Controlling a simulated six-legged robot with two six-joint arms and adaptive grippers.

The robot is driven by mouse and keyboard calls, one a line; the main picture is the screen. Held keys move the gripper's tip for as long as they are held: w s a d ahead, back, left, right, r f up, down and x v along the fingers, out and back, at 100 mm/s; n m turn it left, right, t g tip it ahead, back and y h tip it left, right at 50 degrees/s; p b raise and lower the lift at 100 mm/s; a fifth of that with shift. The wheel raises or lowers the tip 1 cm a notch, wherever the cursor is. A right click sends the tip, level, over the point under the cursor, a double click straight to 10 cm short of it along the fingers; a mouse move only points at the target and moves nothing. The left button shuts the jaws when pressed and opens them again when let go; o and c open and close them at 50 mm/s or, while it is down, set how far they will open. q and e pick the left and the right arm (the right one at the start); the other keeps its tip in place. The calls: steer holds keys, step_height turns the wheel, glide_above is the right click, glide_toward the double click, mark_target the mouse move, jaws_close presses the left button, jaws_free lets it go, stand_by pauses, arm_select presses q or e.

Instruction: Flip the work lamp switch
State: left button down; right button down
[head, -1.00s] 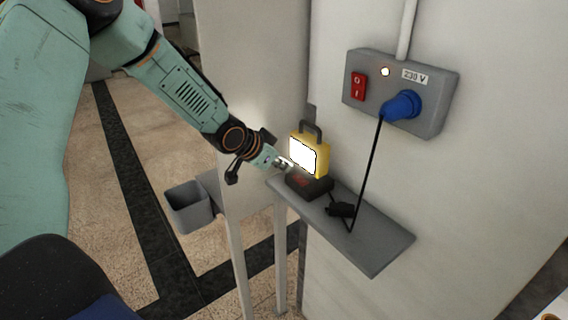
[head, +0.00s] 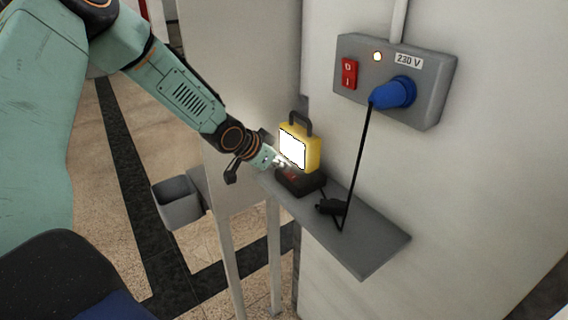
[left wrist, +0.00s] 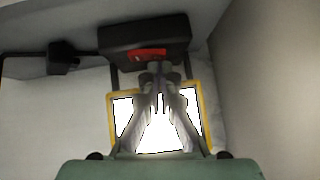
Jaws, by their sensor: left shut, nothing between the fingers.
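The yellow work lamp (head: 313,157) stands on a black base (head: 303,184) on a narrow grey shelf, its panel glowing white. A red switch (head: 290,174) sits on the front of the base. My left gripper (head: 281,163) is shut and empty, right at the lamp's front by the switch. In the left wrist view the lamp (left wrist: 198,110) shows behind the fingers, and the closed fingertips (left wrist: 160,68) lie just by the red switch (left wrist: 147,54). I cannot tell whether they touch it. My right gripper is not in view.
A grey 230 V box (head: 432,85) on the wall has a red rocker switch, a lit indicator and a blue plug (head: 395,92). Its black cable hangs down to the shelf (head: 368,246). A grey bin (head: 178,205) is left of the shelf. The shelf's front part is clear.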

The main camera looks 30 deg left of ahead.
arm_select(q)
steer(key=shift+w+d+f, duration=0.3)
steer(key=shift+w+d, duration=0.05)
steer(key=shift+w, duration=0.1)
steer(key=shift+s+a+f, duration=0.15)
steer(key=shift+s+a, duration=0.35)
steer(key=shift+a, duration=0.05)
steer(key=shift+w+d+f, duration=0.1)
steer(key=shift+w+d, duration=0.2)
steer(key=shift+d, duration=0.4)
steer(key=shift+s+d, duration=0.15)
steer(key=shift+s, duration=0.3)
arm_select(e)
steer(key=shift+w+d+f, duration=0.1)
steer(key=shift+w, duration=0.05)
arm_select(q)
steer(key=shift+w+d, duration=0.15)
steer(key=shift+w, duration=0.05)
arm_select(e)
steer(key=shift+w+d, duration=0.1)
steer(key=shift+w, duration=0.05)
arm_select(q)
steer(key=shift+r, duration=0.2)
